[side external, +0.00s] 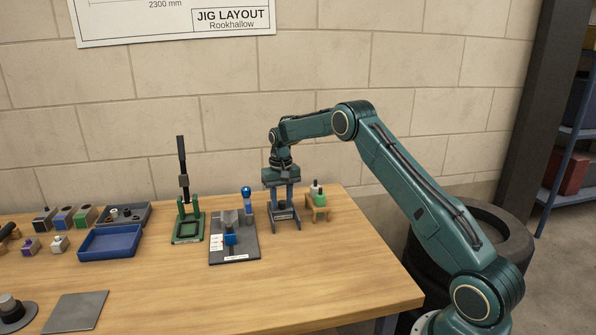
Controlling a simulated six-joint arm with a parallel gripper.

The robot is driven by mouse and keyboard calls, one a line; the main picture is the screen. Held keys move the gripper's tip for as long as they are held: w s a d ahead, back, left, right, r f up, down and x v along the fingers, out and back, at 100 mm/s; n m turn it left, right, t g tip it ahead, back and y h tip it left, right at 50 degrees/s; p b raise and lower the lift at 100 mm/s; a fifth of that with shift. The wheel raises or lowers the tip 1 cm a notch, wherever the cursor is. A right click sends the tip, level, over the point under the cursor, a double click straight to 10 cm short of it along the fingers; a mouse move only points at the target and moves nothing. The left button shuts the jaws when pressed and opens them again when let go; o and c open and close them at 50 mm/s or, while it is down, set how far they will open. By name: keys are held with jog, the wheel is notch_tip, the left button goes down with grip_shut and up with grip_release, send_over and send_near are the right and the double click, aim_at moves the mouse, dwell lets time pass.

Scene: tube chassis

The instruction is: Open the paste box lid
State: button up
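My gripper (283,208) points straight down near the back right of the table. Its two fingers are apart, with a gap between them, above or around a small dark stand (285,224) with a pale label. I cannot tell whether the fingers touch it. No box with a clearly readable lid shows, so I cannot tell which thing is the paste box. Just right of my gripper, a small wooden stand (319,212) holds a green item (320,199) and a dark-topped one behind it.
Left of my gripper are a grey plate (247,252) with a blue-knobbed fixture and a green stand (187,230) with an upright black lever. A blue tray (110,243), a grey tray and several small blocks lie farther left. The front right tabletop (330,270) is clear.

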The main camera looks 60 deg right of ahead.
grip_shut()
jog(key=shift+s+a, duration=2.25)
jog(key=shift+a, duration=0.05)
jog(key=shift+o, duration=1.4)
grip_release()
jog(key=shift+r, duration=0.1)
